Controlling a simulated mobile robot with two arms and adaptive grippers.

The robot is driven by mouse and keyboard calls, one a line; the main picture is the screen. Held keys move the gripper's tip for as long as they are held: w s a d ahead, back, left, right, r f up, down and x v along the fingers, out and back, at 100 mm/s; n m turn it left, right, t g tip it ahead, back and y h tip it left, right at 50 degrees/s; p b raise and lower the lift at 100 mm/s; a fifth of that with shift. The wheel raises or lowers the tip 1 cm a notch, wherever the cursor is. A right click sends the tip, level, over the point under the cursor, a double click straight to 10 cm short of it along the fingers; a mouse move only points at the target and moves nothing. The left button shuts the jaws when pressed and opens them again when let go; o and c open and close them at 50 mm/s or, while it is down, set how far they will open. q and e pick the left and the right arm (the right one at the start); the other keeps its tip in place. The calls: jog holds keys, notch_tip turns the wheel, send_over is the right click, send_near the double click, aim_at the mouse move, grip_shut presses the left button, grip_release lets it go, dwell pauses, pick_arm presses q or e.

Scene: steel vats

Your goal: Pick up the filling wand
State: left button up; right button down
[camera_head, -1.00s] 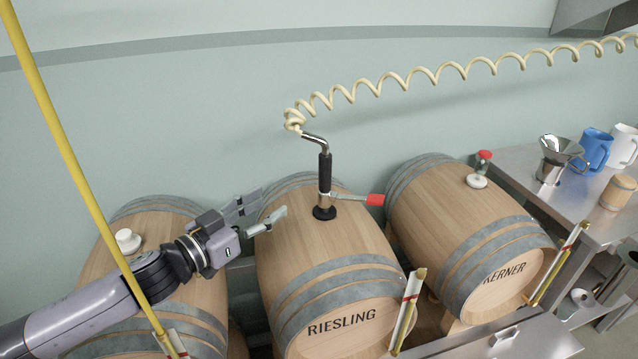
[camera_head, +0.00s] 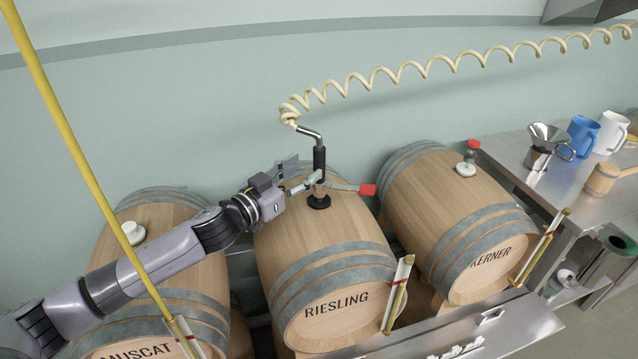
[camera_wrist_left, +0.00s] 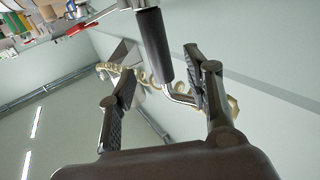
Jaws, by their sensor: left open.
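The filling wand (camera_head: 319,161) stands upright in the top of the RIESLING barrel (camera_head: 318,262). It has a black grip, a bent metal top joined to a cream coiled hose (camera_head: 420,68), and a red-tipped lever (camera_head: 366,189) pointing right. My left gripper (camera_head: 303,174) is open at the wand's left side, its fingertips close to the grip. In the left wrist view the wand's black grip (camera_wrist_left: 153,45) shows between the two open fingers (camera_wrist_left: 160,88), beyond their tips or between them; I cannot tell whether they touch. My right gripper is not in view.
The MUSCAT barrel (camera_head: 165,285) stands left and the KERNER barrel (camera_head: 450,215) right. A yellow pole (camera_head: 85,165) crosses in front of my left arm. A steel table (camera_head: 515,160) at right holds a metal funnel jug (camera_head: 541,146), a blue jug (camera_head: 583,136) and a white jug (camera_head: 611,132).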

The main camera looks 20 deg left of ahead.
aim_at(315, 165)
pick_arm(q)
jog(key=shift+w+d, duration=0.25)
jog(key=shift+w, duration=0.3)
jog(key=shift+w+d, duration=0.1)
jog(key=shift+w, duration=0.15)
jog(key=x, duration=0.1)
jog(key=p+x, duration=0.2)
jog(key=x, duration=0.1)
jog(key=shift+w+f, duration=0.1)
jog(key=shift+f, duration=0.15)
jog(key=shift+w+d+f, duration=0.1)
jog(key=shift+w, duration=0.05)
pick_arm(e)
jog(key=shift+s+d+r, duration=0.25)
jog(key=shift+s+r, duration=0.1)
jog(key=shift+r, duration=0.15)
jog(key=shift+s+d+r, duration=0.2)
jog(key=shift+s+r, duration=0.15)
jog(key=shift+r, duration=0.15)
pick_arm(q)
jog(key=shift+c, duration=0.2)
jog(key=c, duration=0.8)
grip_shut()
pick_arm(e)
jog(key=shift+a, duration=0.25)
